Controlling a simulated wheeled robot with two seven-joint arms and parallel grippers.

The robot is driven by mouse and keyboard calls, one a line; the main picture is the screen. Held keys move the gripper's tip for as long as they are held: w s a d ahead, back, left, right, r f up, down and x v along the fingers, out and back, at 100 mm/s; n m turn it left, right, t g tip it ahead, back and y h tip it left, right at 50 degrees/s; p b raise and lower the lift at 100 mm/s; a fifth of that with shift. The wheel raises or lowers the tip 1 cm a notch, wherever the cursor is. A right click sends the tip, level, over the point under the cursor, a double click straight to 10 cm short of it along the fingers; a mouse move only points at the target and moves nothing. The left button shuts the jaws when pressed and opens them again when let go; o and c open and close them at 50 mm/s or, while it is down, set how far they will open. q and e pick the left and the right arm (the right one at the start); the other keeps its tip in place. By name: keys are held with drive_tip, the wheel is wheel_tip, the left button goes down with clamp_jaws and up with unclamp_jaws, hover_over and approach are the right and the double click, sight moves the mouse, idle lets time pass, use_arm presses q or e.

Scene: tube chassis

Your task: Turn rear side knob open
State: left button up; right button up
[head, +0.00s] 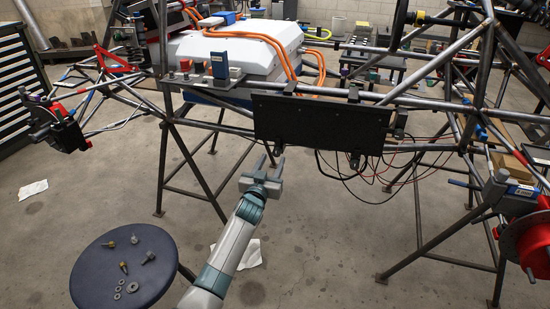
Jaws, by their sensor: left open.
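I cannot tell which part is the rear side knob. A small red knob-like part (185,65) stands on a bracket at the left of the tube chassis (225,103). Beside it is a blue box (219,65) on the same bracket. A dark red part (346,71) and a green part (373,75) sit on the tubes behind the black panel (320,122). My left gripper (269,164) is open and empty, just below the panel's lower left edge in the picture. No knob shows between its fingers. My right gripper is not in view.
A dark round stool (110,285) with bolts and washers stands at the lower left. Loose cables (350,178) hang below the panel. Angled stand legs (418,200) stand at right. A red brake-like disc (530,248) is at far right. The floor between is mostly clear.

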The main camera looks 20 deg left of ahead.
sight(276, 154)
use_arm(q)
drive_tip(key=shift+w+b, duration=0.35)
drive_tip(key=shift+w, duration=1.7)
drive_tip(key=shift+c, duration=0.4)
drive_tip(key=c, duration=1)
